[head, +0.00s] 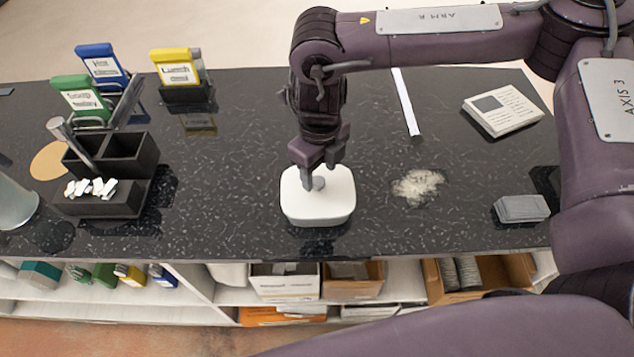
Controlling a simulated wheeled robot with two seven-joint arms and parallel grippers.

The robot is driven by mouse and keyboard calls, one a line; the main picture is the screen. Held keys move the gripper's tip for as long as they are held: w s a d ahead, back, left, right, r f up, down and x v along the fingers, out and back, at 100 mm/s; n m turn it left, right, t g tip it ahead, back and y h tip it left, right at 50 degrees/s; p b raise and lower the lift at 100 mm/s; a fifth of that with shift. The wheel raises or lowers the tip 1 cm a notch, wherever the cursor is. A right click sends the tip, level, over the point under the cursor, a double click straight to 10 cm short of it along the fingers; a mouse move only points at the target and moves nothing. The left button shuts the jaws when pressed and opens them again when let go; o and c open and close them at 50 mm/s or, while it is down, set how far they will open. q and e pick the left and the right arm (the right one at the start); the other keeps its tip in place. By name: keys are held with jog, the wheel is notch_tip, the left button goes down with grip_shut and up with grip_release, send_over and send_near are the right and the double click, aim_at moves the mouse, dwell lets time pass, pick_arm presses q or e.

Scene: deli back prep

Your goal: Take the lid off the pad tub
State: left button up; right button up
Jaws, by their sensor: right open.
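The pad tub (317,219) is a white, rounded tub near the front edge of the dark counter. Its white lid (339,190) lies on top, with a grey knob (318,184) in the middle. My right gripper (317,177) points down right over the lid, with its fingertips at the knob. Its jaws are open, and I cannot tell whether a finger touches the knob. The gripper hides part of the knob and the back of the lid. My left gripper is not in view.
A pale heap (418,186) and a grey block (522,208) lie right of the tub. A booklet (502,115) and a white strip (406,102) lie behind. A black caddy (112,165) and colored packs (102,64) stand left. The counter between caddy and tub is clear.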

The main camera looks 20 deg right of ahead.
aim_at(318, 180)
jog(key=f+p, duration=0.1)
jog(key=f, duration=0.1)
jog(key=w+f+p, duration=0.1)
jog(key=shift+f, duration=0.9)
jog(key=c, duration=1)
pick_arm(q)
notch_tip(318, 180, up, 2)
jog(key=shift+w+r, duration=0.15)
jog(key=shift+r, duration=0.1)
pick_arm(e)
jog(key=shift+r, duration=0.15)
